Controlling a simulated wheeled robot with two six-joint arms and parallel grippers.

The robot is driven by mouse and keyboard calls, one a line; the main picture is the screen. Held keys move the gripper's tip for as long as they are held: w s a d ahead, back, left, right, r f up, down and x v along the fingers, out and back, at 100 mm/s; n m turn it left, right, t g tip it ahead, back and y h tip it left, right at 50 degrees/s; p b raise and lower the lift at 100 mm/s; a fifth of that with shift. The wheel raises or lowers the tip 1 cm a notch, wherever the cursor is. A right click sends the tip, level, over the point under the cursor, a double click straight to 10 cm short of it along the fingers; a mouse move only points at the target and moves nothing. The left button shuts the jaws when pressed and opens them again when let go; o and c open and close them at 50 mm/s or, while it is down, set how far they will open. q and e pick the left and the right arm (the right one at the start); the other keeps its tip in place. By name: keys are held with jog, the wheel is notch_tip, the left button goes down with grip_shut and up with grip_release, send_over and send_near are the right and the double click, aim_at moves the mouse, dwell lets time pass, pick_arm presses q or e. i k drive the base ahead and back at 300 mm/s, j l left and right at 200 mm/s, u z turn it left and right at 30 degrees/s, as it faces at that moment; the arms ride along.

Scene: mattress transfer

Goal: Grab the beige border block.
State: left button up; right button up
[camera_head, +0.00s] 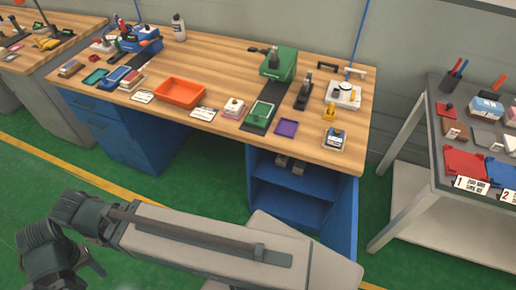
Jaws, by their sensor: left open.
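Several small beige-edged blocks are in view, and I cannot tell for sure which is the beige border block. A beige block with a blue and white top (334,139) lies near the bench's front right corner. A tan block (70,68) lies at the left end. My left gripper (88,263) is at the dark end of my arm, low at lower left, well apart from the bench and open; its fingers are hard to make out. My right gripper is not in view.
Green floor lies open in front of the bench.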

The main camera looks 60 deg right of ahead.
aim_at(280, 161)
jog(key=i, duration=1.35)
jog(key=z, duration=4.3)
jog(key=k+j, duration=0.05)
jog(key=j, duration=0.05)
